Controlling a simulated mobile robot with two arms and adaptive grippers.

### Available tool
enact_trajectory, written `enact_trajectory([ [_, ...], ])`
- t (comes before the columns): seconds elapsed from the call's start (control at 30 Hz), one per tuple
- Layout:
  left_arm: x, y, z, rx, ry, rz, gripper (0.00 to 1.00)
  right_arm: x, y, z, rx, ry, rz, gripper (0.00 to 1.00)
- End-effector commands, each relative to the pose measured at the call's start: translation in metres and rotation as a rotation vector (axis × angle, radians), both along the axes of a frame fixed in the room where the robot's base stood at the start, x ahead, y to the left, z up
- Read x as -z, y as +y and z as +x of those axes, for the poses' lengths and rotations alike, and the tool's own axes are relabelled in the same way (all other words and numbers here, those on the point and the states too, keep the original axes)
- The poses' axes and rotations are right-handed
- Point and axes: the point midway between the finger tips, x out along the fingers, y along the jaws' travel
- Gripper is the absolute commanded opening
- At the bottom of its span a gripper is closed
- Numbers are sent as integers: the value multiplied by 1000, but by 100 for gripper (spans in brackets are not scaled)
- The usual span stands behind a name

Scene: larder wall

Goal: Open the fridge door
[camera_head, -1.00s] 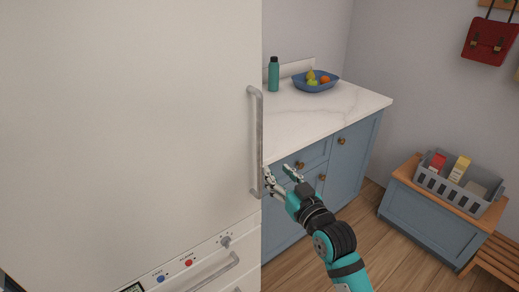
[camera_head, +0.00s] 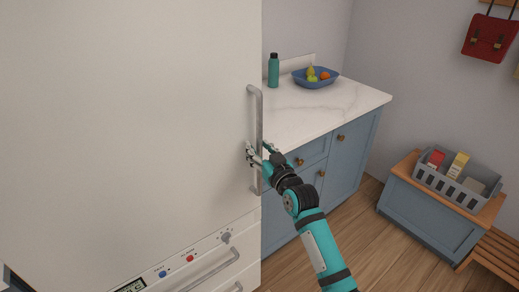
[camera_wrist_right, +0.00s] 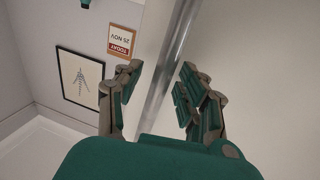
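The fridge door (camera_head: 130,110) is a large pale panel filling the left of the head view; it looks shut. Its vertical grey bar handle (camera_head: 257,108) runs along the door's right edge. My right gripper (camera_head: 260,153) is at the lower half of the handle, with one finger on each side of the bar. In the right wrist view, the bar (camera_wrist_right: 170,60) passes between the spread fingers (camera_wrist_right: 163,95), with visible gaps, so the gripper is open. My left gripper is not in view.
A marble counter (camera_head: 315,112) on blue cabinets stands right of the fridge, with a teal bottle (camera_head: 273,71) and a blue fruit bowl (camera_head: 316,81). A control panel (camera_head: 178,265) sits below the door. A bench with a grey crate (camera_head: 446,187) is at right; wooden floor lies between.

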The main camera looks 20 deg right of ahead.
Motion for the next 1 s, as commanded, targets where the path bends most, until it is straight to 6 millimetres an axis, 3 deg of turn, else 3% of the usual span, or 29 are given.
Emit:
enact_trajectory([
  [0.03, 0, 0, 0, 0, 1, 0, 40, 0, 0, 0, 0, 0, 0, 32],
  [0.3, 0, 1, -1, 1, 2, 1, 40, 0, 0, 0, 0, 1, 0, 0],
  [1.0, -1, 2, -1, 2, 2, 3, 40, 1, 0, -2, 1, 3, 0, 0],
])
